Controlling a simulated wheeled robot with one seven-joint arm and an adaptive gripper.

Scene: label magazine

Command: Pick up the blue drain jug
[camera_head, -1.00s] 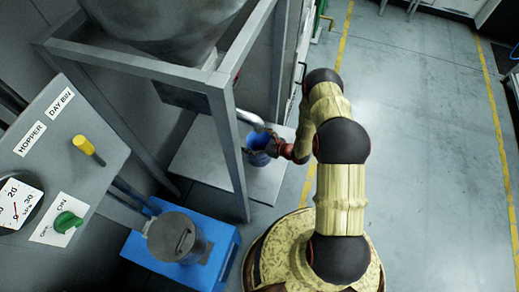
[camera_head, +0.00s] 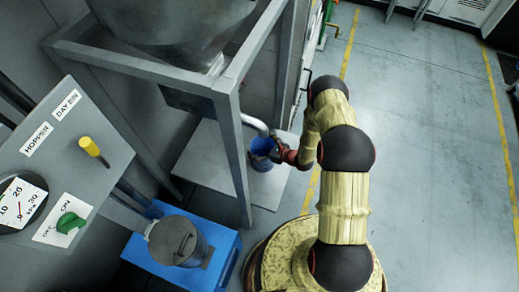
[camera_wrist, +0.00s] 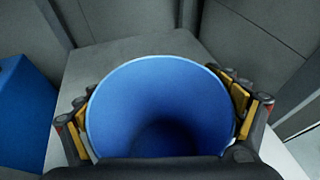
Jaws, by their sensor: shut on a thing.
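The blue drain jug (camera_head: 262,150) stands under the curved metal spout (camera_head: 254,124) beside the frame leg. It looks close to or on the pale platform; I cannot tell whether it touches. In the wrist view the jug (camera_wrist: 155,85) fills the middle, its round mouth facing the camera and its inside looking empty. My gripper (camera_head: 277,151) reaches it from the right and is shut on it. In the wrist view the yellow-padded fingers of my gripper (camera_wrist: 160,118) press on the jug's left and right sides.
A grey metal frame (camera_head: 232,150) holds a large hopper (camera_head: 170,30) above the pale platform (camera_head: 205,165). A lidded grey container (camera_head: 177,240) stands on a blue base (camera_head: 220,258) at the lower left. A control panel (camera_head: 60,165) is at the left. Open floor (camera_head: 430,150) lies to the right.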

